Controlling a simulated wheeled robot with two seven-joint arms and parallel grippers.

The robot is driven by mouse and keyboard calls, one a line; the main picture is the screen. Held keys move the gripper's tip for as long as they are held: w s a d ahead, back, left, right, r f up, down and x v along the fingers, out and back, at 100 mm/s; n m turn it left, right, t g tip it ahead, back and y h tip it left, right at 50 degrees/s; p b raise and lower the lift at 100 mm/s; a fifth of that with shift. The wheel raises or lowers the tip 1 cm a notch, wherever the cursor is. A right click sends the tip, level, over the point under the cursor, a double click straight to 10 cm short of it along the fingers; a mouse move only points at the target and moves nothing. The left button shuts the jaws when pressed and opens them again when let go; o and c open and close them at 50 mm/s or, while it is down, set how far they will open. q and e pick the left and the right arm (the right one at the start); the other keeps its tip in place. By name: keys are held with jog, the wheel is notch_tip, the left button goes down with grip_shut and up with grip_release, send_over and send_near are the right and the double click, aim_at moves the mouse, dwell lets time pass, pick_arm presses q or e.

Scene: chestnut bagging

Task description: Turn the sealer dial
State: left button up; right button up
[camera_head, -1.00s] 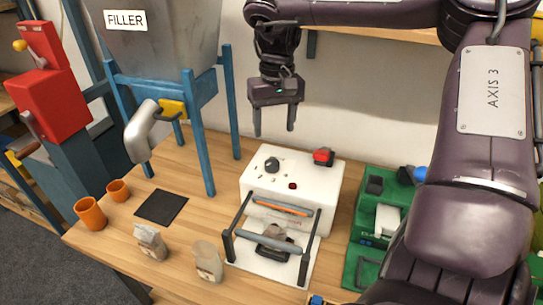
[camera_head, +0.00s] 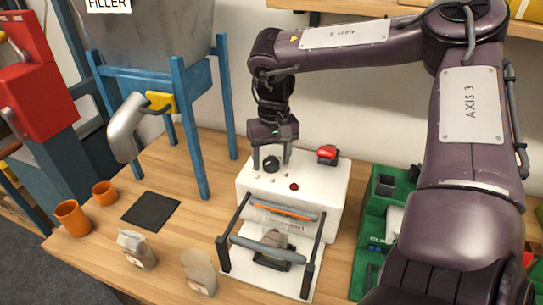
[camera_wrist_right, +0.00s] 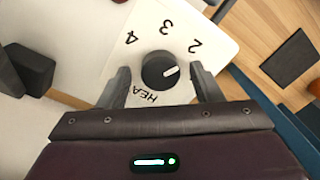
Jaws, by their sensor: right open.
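The sealer (camera_head: 328,190) is a white box on the wooden table, with a black dial (camera_head: 271,164) on its top. In the right wrist view the dial (camera_wrist_right: 160,70) has a white pointer mark, with the numbers 2, 3 and 4 and partly hidden lettering around it. My right gripper (camera_head: 271,168) is open over the sealer top, with its fingers on either side of the dial. In the wrist view the gripper (camera_wrist_right: 163,82) shows a gap between each finger and the dial. My left gripper is not in view.
A red switch (camera_head: 328,153) and a small red button (camera_head: 294,187) sit on the sealer top. The sealing bar (camera_head: 268,247) and a bag are at its front. Two paper bags (camera_head: 137,250), orange cups (camera_head: 72,217) and a black mat (camera_head: 151,210) lie to the left. A green machine (camera_head: 372,225) stands right.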

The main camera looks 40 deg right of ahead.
jog(key=c, duration=1)
jog(key=shift+n, duration=0.3)
jog(key=n+b, duration=0.1)
jog(key=n, duration=0.1)
jog(key=shift+w+f+n, duration=0.1)
jog(key=shift+n, duration=0.2)
jog(key=n+b, duration=0.1)
jog(key=n, duration=0.2)
jog(key=shift+n, duration=0.3)
jog(key=n, duration=1.3)
jog(key=shift+g, duration=0.3)
jog(key=shift+w, duration=0.1)
